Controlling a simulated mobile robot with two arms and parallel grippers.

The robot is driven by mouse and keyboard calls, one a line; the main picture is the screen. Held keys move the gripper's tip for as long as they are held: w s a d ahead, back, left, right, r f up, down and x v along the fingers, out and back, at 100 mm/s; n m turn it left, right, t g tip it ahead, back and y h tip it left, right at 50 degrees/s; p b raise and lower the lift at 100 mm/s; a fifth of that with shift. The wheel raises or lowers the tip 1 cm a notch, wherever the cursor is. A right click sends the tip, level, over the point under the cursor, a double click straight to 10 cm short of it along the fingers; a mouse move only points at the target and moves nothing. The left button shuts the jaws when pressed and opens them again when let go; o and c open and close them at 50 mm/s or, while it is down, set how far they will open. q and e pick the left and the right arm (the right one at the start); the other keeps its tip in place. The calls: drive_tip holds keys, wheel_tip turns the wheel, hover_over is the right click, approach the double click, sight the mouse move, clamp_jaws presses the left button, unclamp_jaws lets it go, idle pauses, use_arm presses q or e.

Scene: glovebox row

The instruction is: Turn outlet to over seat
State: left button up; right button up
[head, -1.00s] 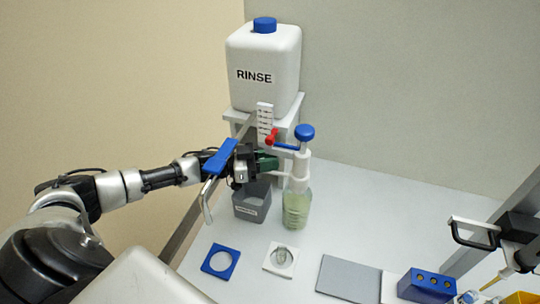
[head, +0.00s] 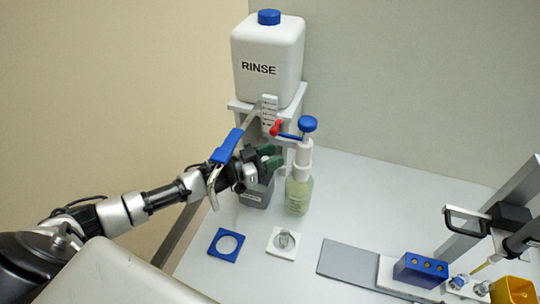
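A dispenser with a blue knob (head: 307,124) and white pump head (head: 303,152) stands on a bottle of pale greenish liquid (head: 299,194). A blue side arm with a red tip (head: 276,128) sticks out to its left; I take this to be the outlet, but cannot be sure. A white square seat (head: 272,248) with a small clear glass piece (head: 284,241) in it lies in front of the bottle. My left gripper (head: 271,157), with green fingertips, is just left of the pump head. Its fingertips look apart with nothing between them. My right gripper is not in view.
A grey labelled cup (head: 258,194) stands below my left gripper. A blue-handled lever (head: 227,146) is beside my wrist. The RINSE tank (head: 267,62) stands behind on a shelf. A blue ring plate (head: 213,248), grey mat (head: 347,262) and blue block (head: 420,270) lie in front.

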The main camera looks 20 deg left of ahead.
use_arm(q)
drive_tip(key=shift+o, duration=0.4)
drive_tip(key=shift+s+a, duration=0.1)
drive_tip(key=shift+s+a+f, duration=0.1)
drive_tip(key=shift+s+a, duration=0.05)
drive_tip(key=shift+s, duration=0.05)
drive_tip(key=b+v, duration=0.2)
drive_tip(key=v, duration=0.8)
